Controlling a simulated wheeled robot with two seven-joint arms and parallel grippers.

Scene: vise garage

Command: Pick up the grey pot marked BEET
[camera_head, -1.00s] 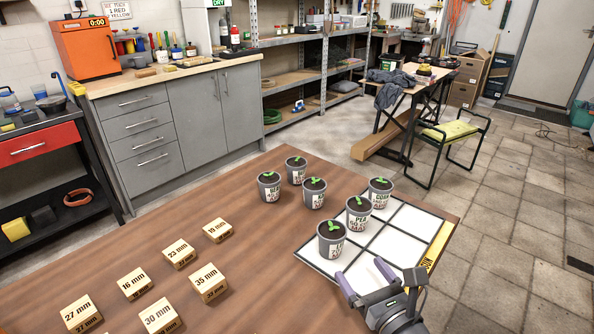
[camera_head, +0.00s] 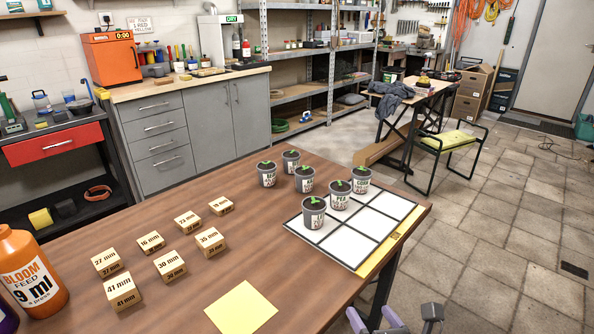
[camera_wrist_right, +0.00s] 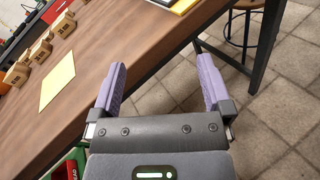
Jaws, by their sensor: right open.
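Several grey pots with green seedlings stand at the far end of the brown table. One is marked PEA (camera_head: 340,196) and one CORN (camera_head: 361,181). The labels on the front pot (camera_head: 314,214), the left pot (camera_head: 267,176), the back pot (camera_head: 291,161) and the middle pot (camera_head: 305,180) are too small to read surely, so I cannot tell which is BEET. My right gripper (camera_head: 374,321) is at the bottom edge of the head view, off the table's near side and well apart from the pots. In the wrist view it (camera_wrist_right: 161,64) is open and empty. My left gripper is out of view.
A white gridded tray (camera_head: 347,245) lies at the table's right end, holding some pots. Several wooden number blocks (camera_head: 168,267), a yellow paper (camera_head: 241,308) and an orange BLOOM FEED bottle (camera_head: 30,275) are on the left part. Bare wood lies between blocks and tray.

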